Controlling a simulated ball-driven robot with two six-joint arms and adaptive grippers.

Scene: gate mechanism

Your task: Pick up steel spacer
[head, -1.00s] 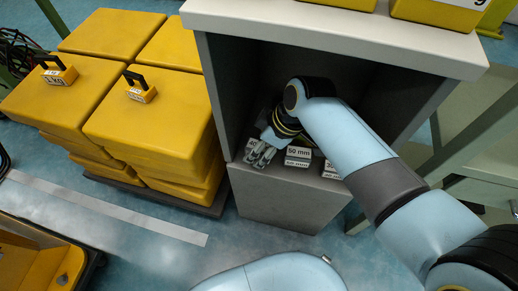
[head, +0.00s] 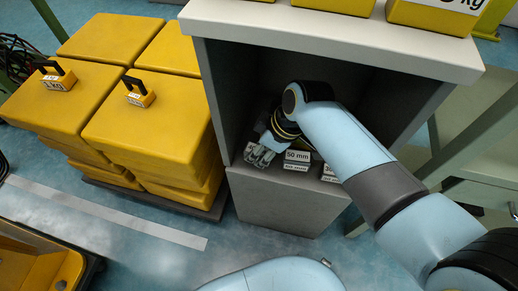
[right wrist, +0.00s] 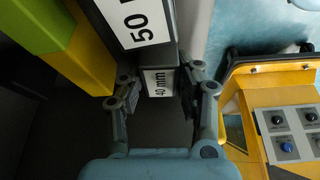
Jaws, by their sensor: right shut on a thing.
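My right gripper (head: 260,154) reaches into the open grey cabinet (head: 290,200), at the left end of a row of steel spacers on its ledge. In the right wrist view its fingers (right wrist: 162,88) stand on both sides of a grey block labelled 40 mm, the 40 mm spacer (right wrist: 160,82), and are shut on it. The 50 mm spacer (head: 297,160) sits just right of the gripper; its large label also shows in the right wrist view (right wrist: 140,22). Another spacer (head: 328,172) is partly hidden by my right arm. My left gripper is not in view.
The cabinet's side walls and light top (head: 330,40) enclose the gripper closely. Yellow weights (head: 435,14) stand on top. Stacked yellow blocks (head: 150,115) stand left. The right wrist view shows a yellow panel with buttons (right wrist: 285,125).

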